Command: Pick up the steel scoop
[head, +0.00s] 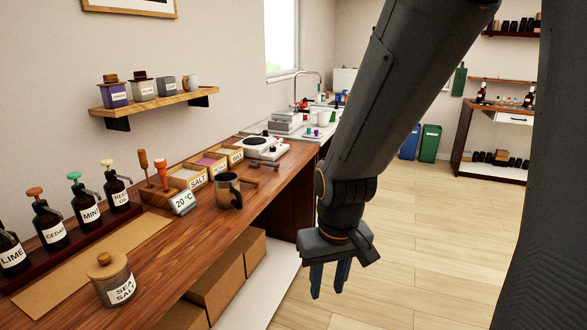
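I cannot make out a steel scoop anywhere in the head view. My gripper (329,283) hangs pointing down, to the right of the wooden counter (165,262) in the picture, with pale floor behind it. Its two dark blue fingers are apart, with nothing between them. Open wooden boxes (218,166), one labelled SALT, stand along the counter against the wall. Their contents show only in part, and some are hidden by their walls and labels.
Labelled pump bottles (84,199) stand at left on a dark rack. A jar of sea salt (110,280), a dark mug (227,190), a 20 °C display (182,203) and a white scale (262,146) are on the counter. Cardboard boxes (217,290) sit below. Floor at right is clear.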

